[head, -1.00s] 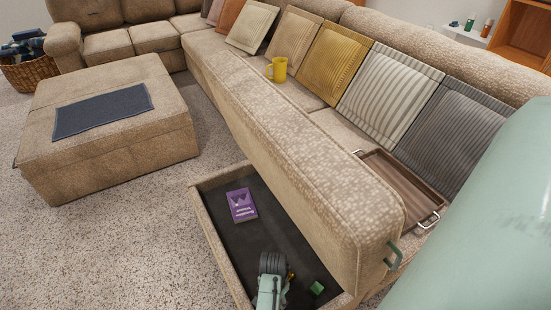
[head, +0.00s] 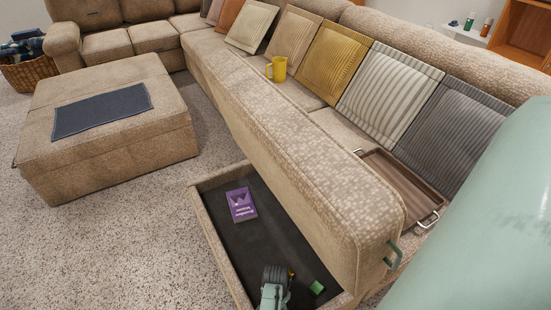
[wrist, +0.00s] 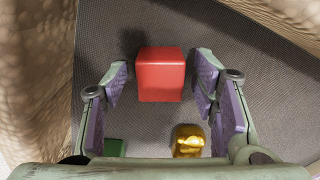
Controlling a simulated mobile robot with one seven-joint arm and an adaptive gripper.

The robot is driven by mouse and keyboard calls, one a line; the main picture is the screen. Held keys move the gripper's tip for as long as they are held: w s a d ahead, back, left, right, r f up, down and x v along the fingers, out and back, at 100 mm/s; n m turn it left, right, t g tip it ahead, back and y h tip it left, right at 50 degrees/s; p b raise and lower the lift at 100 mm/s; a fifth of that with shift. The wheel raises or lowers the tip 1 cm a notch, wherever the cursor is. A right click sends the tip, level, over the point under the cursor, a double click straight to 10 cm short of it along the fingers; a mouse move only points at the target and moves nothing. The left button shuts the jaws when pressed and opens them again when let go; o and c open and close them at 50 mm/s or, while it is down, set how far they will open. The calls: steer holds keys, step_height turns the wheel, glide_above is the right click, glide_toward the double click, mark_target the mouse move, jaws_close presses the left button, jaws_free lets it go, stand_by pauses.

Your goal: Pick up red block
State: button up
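A red block (wrist: 160,73) lies on the dark floor of the open sofa drawer in the wrist view. My gripper (wrist: 161,90) is open, with its purple-padded fingers apart on the left and right of the block. I cannot tell how high the fingertips are above the drawer floor. In the head view my gripper (head: 276,276) is over the near end of the drawer (head: 262,228), and the red block is hidden behind it.
A green block (head: 316,288) and a shiny gold object (wrist: 187,141) lie close by in the drawer. A purple box or book (head: 241,205) lies farther back. The sofa front (head: 345,215) rises along the right side. Drawer floor between is clear.

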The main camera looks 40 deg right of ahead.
steer(key=c, duration=0.9)
